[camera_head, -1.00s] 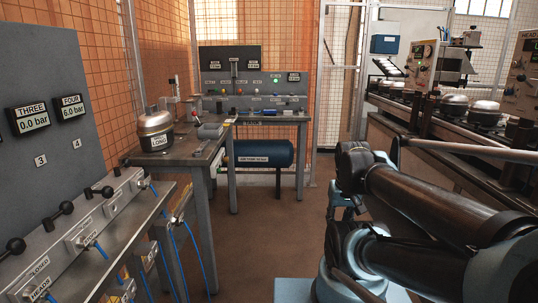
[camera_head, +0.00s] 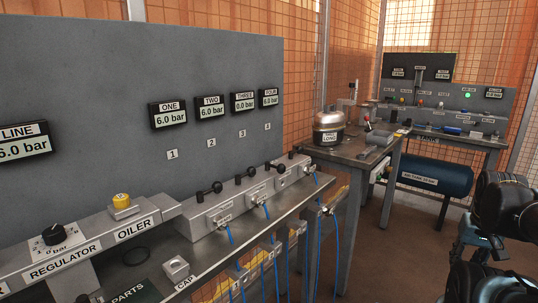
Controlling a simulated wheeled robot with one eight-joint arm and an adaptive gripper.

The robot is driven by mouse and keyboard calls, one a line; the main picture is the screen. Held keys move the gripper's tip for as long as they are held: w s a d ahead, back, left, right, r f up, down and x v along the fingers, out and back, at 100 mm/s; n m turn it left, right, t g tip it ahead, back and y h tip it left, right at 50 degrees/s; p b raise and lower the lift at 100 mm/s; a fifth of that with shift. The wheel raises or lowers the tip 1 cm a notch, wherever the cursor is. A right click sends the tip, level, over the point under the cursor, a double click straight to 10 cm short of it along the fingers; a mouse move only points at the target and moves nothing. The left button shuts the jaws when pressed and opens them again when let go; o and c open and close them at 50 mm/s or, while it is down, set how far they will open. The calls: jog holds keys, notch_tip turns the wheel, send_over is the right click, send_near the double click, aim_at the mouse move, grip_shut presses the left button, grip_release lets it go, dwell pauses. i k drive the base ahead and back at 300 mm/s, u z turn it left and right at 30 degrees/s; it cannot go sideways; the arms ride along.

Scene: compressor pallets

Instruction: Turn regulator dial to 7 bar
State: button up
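The regulator dial (camera_head: 53,234) is a black knob on a white scale plate, at the lower left of the head view. It stands above the REGULATOR label (camera_head: 62,260) on a grey block. The scale numbers are too small to read surely, so I cannot tell the knob's setting. The LINE display (camera_head: 23,145) on the grey panel above reads 6.0 bar. Part of my dark arm (camera_head: 505,215) shows at the right edge, far from the dial. My gripper is not in view.
A yellow-capped oiler (camera_head: 122,203) stands right of the dial. Floor shows at right.

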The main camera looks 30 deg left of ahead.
aim_at(55, 234)
jog(key=u, duration=3.25)
